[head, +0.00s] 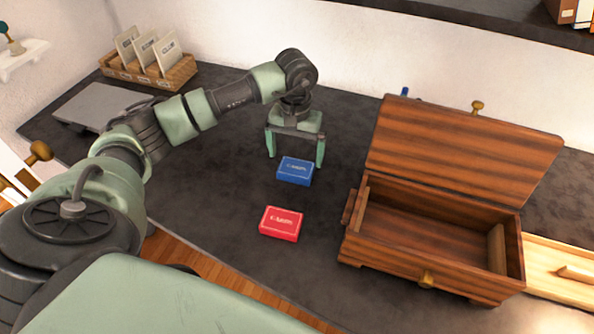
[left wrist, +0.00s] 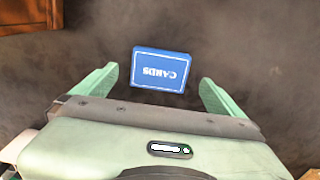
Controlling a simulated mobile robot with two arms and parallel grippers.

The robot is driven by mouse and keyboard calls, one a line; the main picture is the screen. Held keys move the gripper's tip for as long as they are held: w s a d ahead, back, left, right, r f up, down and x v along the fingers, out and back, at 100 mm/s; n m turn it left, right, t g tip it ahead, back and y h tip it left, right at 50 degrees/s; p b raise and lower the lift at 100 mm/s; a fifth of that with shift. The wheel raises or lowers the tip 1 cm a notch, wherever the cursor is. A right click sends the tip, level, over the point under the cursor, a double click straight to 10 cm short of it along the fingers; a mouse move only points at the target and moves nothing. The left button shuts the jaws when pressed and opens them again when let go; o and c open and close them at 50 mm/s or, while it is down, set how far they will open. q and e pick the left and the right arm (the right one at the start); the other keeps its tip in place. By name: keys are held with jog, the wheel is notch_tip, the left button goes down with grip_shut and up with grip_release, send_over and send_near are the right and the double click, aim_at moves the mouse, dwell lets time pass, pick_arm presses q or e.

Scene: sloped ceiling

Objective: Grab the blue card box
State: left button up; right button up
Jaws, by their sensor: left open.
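The blue card box (head: 295,171) lies flat on the dark tabletop, near the middle of the head view. My left gripper (head: 295,158) is open just behind and above it, fingers pointing down. In the left wrist view the blue card box (left wrist: 160,69) shows between and a little beyond the two spread fingertips of my left gripper (left wrist: 158,78), its "CARDS" lettering upside down. The fingers do not appear to touch it. My right gripper is not in view.
A red card box (head: 281,223) lies in front of the blue one. An open, empty-looking wooden chest (head: 427,232) stands to the right. A basket with cards (head: 148,74) and a closed grey laptop-like slab (head: 98,107) sit at the back left.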

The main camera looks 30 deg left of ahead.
aim_at(296, 167)
pick_arm(q)
jog(key=f, duration=0.1)
jog(key=f+p, duration=0.1)
jog(key=f, duration=0.2)
jog(key=shift+w+a+f+p, duration=0.15)
jog(key=shift+w+f+p, duration=0.2)
jog(key=shift+f, duration=0.45)
jog(key=c, duration=1.4)
jog(key=shift+c, duration=0.2)
jog(key=shift+r, duration=0.1)
